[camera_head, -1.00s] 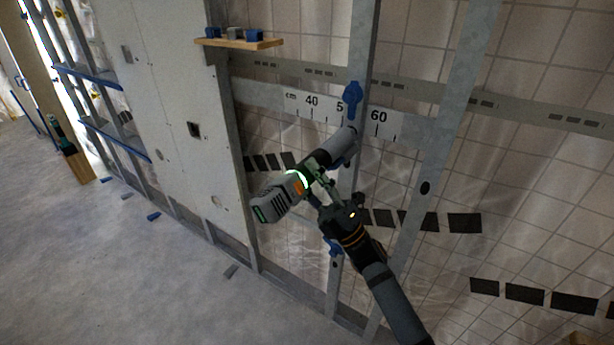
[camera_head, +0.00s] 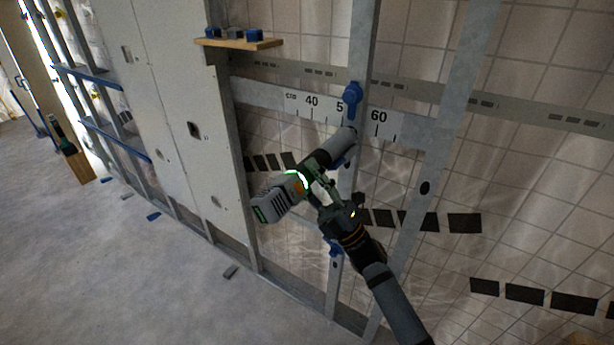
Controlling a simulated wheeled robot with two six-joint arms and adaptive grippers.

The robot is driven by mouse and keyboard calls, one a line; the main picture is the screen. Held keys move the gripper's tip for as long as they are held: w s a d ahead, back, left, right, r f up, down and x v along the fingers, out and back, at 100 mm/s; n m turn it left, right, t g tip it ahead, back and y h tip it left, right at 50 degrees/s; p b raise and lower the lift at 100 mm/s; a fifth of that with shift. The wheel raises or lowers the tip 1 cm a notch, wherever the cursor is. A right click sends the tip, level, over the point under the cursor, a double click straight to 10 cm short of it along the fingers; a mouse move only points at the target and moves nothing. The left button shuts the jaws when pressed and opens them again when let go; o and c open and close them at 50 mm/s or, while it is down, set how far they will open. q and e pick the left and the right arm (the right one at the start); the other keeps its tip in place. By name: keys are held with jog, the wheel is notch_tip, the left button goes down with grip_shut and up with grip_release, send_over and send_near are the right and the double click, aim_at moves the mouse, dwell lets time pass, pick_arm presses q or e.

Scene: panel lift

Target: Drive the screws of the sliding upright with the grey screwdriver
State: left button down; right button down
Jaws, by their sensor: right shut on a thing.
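The grey screwdriver (camera_head: 290,192) is a cordless tool with a green-lit ring. My right gripper (camera_head: 322,190) is shut on it. The tool's front end points up and right and overlaps the upright just below the upper blue piece; whether it touches a screw I cannot tell. My left gripper is out of view.
The white scale strip (camera_head: 290,100) runs across the frame. A wooden shelf (camera_head: 240,43) with blue and grey pieces is at the upper left. A white panel (camera_head: 165,110) stands left. Another metal stud (camera_head: 455,110) stands right. The floor (camera_head: 130,270) is mostly clear.

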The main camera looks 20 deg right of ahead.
aim_at(296, 188)
jog(key=shift+r, duration=0.1)
jog(key=shift+s+a+p, duration=0.7)
jog(key=shift+s+a, duration=0.65)
jog(key=shift+a, duration=0.3)
